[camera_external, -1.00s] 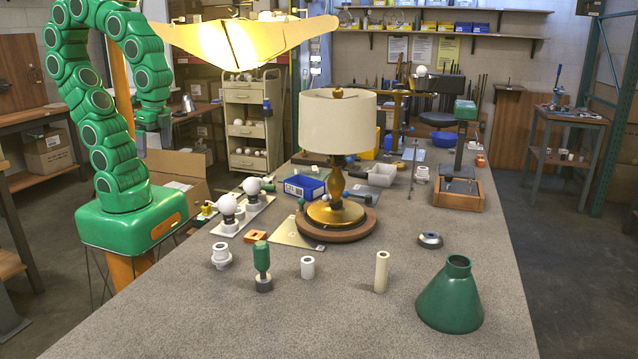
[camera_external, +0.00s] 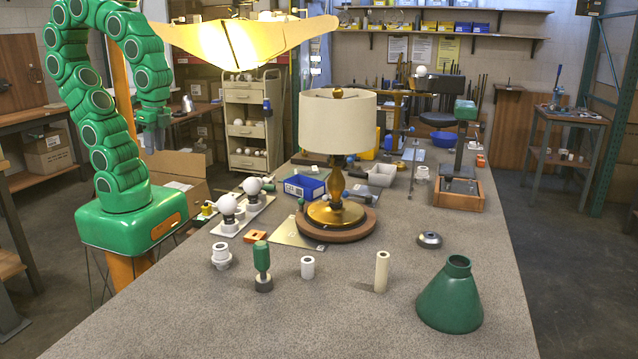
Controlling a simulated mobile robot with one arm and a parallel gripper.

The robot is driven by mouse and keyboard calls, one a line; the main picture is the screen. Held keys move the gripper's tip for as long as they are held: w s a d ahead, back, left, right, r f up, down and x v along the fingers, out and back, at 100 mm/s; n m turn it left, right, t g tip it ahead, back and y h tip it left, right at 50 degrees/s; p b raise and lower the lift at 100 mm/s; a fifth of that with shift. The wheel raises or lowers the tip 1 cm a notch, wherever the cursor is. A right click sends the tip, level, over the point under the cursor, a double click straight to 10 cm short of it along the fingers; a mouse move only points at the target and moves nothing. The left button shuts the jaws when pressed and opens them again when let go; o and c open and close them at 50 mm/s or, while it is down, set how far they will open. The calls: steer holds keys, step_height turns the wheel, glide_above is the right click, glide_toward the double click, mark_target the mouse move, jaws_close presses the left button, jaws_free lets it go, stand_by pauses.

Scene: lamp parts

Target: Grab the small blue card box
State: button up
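The small blue card box (camera_external: 303,187) sits on the grey workbench, just left of the table lamp's base. It is blue with a white label on its front. My gripper (camera_external: 154,143) is grey and hangs down at the end of the green segmented arm, off the bench's left side. It is well to the left of the blue box and higher in the picture, touching nothing that I can make out. Its fingers are too small to tell whether they are open.
The lamp (camera_external: 338,125) stands right of the box on a round wooden base. White bulbs on stands (camera_external: 228,205) are to the box's left.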

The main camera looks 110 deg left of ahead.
steer(key=w+a+f+m+y, duration=0.1)
steer(key=w+a+m+y, duration=0.2)
steer(key=w+a+y, duration=0.55)
steer(key=w+a+f+m+y, duration=0.1)
steer(key=w+a+m+y, duration=0.25)
steer(key=w+a, duration=0.95)
steer(key=w+a+f+m+t, duration=0.1)
steer(key=w+f+m+t, duration=0.1)
steer(key=w+f+m, duration=0.2)
steer(key=w+f+m+t, duration=0.2)
steer(key=w+f+m, duration=0.3)
steer(key=f+m, duration=0.1)
steer(key=w+a+f+m+t, duration=0.1)
steer(key=w+f+m+t, duration=0.1)
steer(key=w+f+m, duration=0.3)
steer(key=shift+w+a+m+y, duration=0.15)
steer(key=shift+a+m+y, duration=0.1)
steer(key=shift+a+y, duration=0.15)
steer(key=shift+w+x, duration=0.2)
steer(key=shift+x, duration=5.7)
steer(key=shift+c, duration=0.2)
